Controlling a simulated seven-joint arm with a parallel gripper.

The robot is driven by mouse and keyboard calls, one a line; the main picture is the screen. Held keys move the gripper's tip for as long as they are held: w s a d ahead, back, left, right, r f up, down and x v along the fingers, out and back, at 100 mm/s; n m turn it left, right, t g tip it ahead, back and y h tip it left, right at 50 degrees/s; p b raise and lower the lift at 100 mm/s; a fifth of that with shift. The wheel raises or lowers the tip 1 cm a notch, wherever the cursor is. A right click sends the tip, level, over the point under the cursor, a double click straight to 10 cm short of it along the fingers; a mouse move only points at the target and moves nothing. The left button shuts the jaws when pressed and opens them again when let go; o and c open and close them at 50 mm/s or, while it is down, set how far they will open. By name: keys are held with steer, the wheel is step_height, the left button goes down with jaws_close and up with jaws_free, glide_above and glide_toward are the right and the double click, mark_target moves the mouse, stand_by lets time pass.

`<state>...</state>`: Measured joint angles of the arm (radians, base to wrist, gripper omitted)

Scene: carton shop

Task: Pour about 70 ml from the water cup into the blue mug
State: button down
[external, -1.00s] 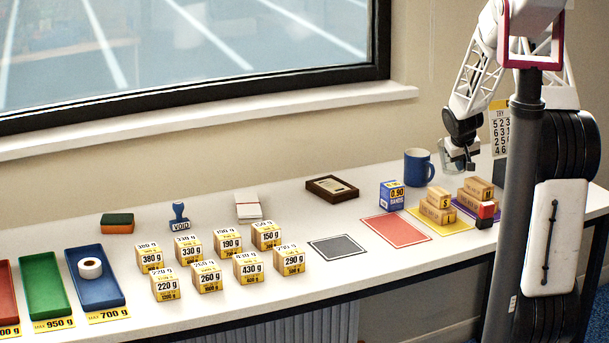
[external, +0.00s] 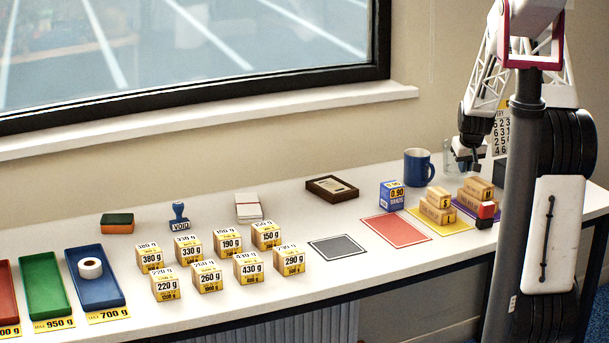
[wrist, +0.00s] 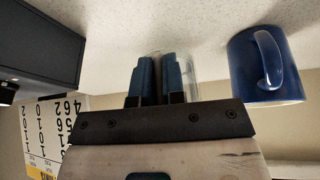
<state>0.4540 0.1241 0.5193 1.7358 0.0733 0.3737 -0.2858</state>
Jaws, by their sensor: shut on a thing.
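The blue mug (external: 418,168) stands upright on the white table, left of my gripper. It shows at the right of the wrist view (wrist: 262,75), which is upside down. The clear water cup (external: 450,157) is just right of the mug, apart from it, and looks about upright. In the wrist view the cup (wrist: 190,66) is partly hidden behind the fingers. My gripper (external: 472,163) is shut on the cup; its fingers (wrist: 160,80) also show in the wrist view. I cannot tell the water level or whether the cup's base touches the table.
A blue box (external: 391,196) and wooden blocks (external: 438,206) on a yellow mat stand in front of the mug. More blocks (external: 477,190) are in front of the cup. A dark box (wrist: 38,45) is at the left in the wrist view. A red mat (external: 396,228) is bare.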

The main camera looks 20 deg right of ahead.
steer(key=shift+d+f+y, duration=0.1)
steer(key=shift+d+y, duration=0.1)
steer(key=shift+y, duration=0.1)
stand_by(0.4)
stand_by(0.4)
